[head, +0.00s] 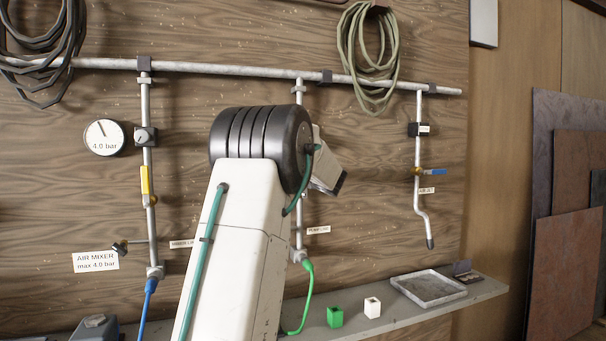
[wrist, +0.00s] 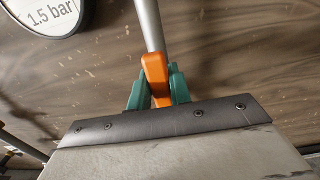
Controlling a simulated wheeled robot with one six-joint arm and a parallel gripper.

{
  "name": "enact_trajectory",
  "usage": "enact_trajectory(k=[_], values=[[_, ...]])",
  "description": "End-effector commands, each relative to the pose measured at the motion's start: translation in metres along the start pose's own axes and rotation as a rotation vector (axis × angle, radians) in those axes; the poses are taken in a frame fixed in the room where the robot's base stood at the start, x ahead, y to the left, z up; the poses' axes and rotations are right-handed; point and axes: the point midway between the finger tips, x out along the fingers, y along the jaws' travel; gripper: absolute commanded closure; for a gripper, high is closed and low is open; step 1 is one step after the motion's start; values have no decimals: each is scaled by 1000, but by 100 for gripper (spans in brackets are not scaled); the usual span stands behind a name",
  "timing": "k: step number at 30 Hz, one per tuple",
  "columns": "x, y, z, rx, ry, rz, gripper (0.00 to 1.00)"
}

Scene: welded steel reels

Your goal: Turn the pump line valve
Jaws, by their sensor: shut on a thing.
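The pump line pipe (head: 299,120) runs down from the top rail in the head view, beside a label reading PUMP LINE (head: 318,230). My arm covers its middle, so the valve is hidden there. In the wrist view an orange valve handle (wrist: 153,68) sits at the lower end of the grey pipe (wrist: 149,25), roughly in line with it. My gripper (wrist: 158,92) has its green fingers on both sides of the handle and is shut on it. The handle's lower end is partly hidden by my gripper's body. The valve body cannot be made out.
A gauge (wrist: 45,14) in the wrist view reads 1.5 bar; another gauge (head: 104,137) reads 4.0 bar. Left is a yellow-handled valve (head: 145,180), right a blue-handled one (head: 434,172). A shelf (head: 385,322) below holds a tray (head: 428,301), a green block (head: 335,316) and a white block (head: 372,307).

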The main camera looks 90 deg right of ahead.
Motion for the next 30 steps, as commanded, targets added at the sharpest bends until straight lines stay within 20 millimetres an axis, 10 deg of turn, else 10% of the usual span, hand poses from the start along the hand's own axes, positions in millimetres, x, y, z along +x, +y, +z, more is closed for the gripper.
enact_trajectory(k=[1, 2, 4, 14, 30], values=[[0, 0, 0, -2, 1, 0, 100], [0, 0, 0, -2, 1, 0, 72], [0, 0, 0, -1, 1, 1, 58], [-4, 1, 0, 0, 1, 1, 58], [-76, 1, 0, -1, 1, 1, 58]])
